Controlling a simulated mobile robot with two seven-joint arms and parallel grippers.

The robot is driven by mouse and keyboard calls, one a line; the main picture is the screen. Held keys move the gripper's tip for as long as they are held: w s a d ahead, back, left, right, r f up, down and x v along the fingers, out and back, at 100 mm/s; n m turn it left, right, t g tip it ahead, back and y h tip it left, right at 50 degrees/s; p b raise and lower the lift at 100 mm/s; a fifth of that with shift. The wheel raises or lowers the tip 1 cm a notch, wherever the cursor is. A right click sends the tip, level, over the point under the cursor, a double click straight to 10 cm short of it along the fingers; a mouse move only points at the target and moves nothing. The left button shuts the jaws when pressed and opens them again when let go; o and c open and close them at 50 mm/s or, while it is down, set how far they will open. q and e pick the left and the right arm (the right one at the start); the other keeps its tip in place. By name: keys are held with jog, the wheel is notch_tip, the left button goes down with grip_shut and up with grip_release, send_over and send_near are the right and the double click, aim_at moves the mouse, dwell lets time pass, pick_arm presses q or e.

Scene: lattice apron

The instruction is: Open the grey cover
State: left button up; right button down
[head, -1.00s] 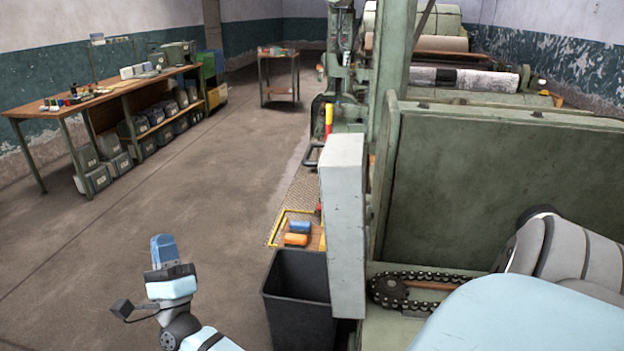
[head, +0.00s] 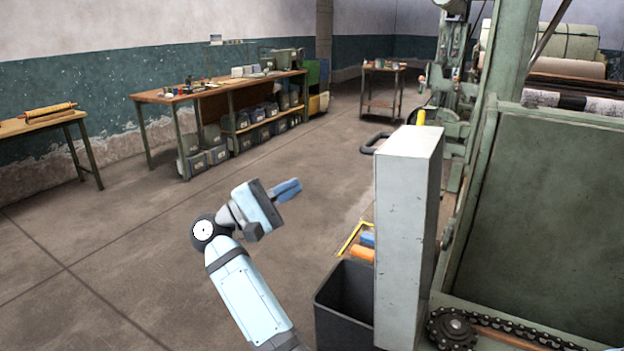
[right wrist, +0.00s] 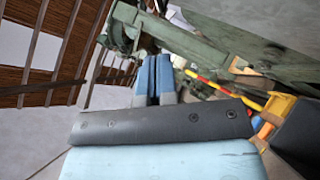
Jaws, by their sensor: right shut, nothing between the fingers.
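The grey cover (head: 400,240) is a tall, pale grey, box-like panel. It stands upright at the left edge of the green machine, seen nearly edge-on. A chain and sprocket (head: 455,328) lie exposed to its right. My right gripper (head: 287,190) is left of the cover, clear of it, with its blue fingers pointing right. In the right wrist view the fingers (right wrist: 154,68) are together with nothing between them. I cannot make out the cover for sure in that view. My left gripper is not in view.
A black bin (head: 342,305) stands against the cover's left side. Orange (head: 362,254) and blue blocks lie behind it, near a yellow floor frame. A dark handle (head: 374,142) sticks out behind the cover. A workbench (head: 220,88) is at the back left. The floor between is free.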

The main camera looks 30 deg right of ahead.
pick_arm(q)
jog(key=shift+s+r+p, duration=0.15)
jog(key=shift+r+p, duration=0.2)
jog(key=shift+p, duration=1.05)
pick_arm(e)
jog(key=s+d+r, duration=0.4)
jog(key=d+r, duration=0.1)
jog(key=d, duration=0.4)
jog(key=shift+s+r, duration=0.3)
jog(key=shift+s, duration=0.1)
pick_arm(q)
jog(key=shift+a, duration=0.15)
